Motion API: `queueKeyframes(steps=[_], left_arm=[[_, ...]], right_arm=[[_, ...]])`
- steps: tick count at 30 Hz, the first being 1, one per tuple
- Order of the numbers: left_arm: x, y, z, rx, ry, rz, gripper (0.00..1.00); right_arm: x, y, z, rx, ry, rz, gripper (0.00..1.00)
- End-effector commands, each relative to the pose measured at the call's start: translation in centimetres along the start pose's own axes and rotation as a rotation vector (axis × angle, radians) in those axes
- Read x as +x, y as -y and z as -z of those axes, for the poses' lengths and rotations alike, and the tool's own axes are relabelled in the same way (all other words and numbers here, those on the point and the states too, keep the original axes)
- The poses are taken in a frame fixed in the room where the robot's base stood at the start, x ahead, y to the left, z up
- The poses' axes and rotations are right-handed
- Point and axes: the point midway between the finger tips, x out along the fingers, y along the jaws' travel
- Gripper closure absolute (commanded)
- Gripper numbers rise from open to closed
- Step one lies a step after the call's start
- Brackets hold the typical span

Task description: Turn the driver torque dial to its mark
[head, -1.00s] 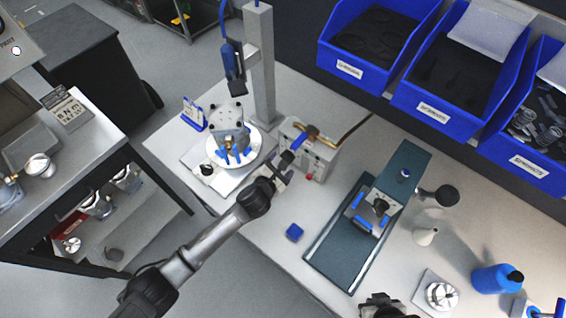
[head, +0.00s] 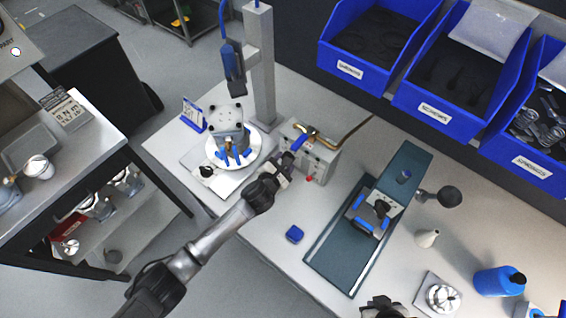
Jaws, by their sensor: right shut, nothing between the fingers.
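The light grey box (head: 318,162) with a red button (head: 309,179) stands near the middle of the bench. A blue part (head: 299,143) shows at its left end; I cannot make out a dial scale or mark. My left gripper (head: 287,163), on the arm from the lower left, is at the box's left side, close to the blue part. Its fingertips are too small and partly hidden to judge. My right gripper (head: 380,306) is shut and empty at the bottom edge, partly cut off. A blue and dark driver (head: 232,62) hangs by the grey post.
A housing (head: 229,120) sits on a round white plate behind my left arm. A dark green board (head: 336,262) with a clamped part lies to the right. Blue bins (head: 432,110) line the back.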

Motion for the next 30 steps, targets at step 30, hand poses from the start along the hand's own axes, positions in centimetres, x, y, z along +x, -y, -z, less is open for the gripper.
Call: queueKeyframes(steps=[30], left_arm=[[0.03, 0.39, 0.13, 0.456, -0.001, -0.187, 0.77]], right_arm=[[-0.73, -0.07, 0.22, -0.001, 0.0, -0.001, 1.0]])
